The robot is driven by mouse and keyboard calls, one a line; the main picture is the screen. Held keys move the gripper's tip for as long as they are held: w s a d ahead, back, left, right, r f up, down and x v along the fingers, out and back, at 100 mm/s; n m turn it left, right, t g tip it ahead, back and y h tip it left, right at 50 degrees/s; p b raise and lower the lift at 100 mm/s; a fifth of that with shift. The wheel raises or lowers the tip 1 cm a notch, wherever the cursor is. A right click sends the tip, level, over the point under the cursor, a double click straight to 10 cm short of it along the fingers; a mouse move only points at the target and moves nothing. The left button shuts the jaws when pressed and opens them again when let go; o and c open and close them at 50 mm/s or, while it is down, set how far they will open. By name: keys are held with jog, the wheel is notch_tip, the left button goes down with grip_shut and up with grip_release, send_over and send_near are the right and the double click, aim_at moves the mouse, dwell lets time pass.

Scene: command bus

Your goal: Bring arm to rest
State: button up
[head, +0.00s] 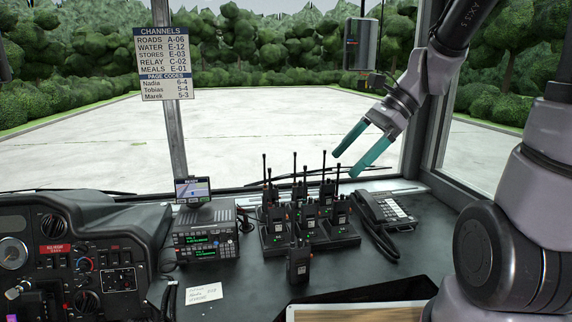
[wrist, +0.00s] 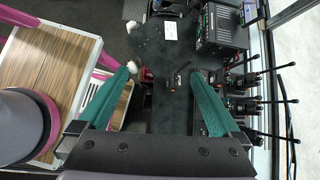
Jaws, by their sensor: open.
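My gripper (head: 352,160) is raised at the right in the head view, with its teal fingers spread and nothing between them. It is above the dashboard (head: 255,272), up and right of a group of black handheld radios (head: 309,215) standing in a charger. In the wrist view my gripper (wrist: 168,90) is open over the dark dashboard. One single radio (head: 299,262) stands upright apart, in front of the charger. The radios also show along the right of the wrist view (wrist: 240,107).
A desk phone (head: 388,212) sits right of the charger. A radio set (head: 205,243) with a small screen (head: 193,190) stands left. A paper note (head: 203,294) lies in front. A channel sign (head: 164,62) hangs on the window post. A tray (head: 350,294) is at the front edge.

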jog(key=s+d+r+n+t+h, duration=0.3)
jog(key=d+r+n+t+h, duration=0.3)
jog(key=d+r+n, duration=0.4)
jog(key=shift+d+r+n+t, duration=0.4)
jog(key=shift+d+n+t, duration=0.3)
jog(key=shift+t, duration=0.2)
jog(key=shift+s, duration=0.1)
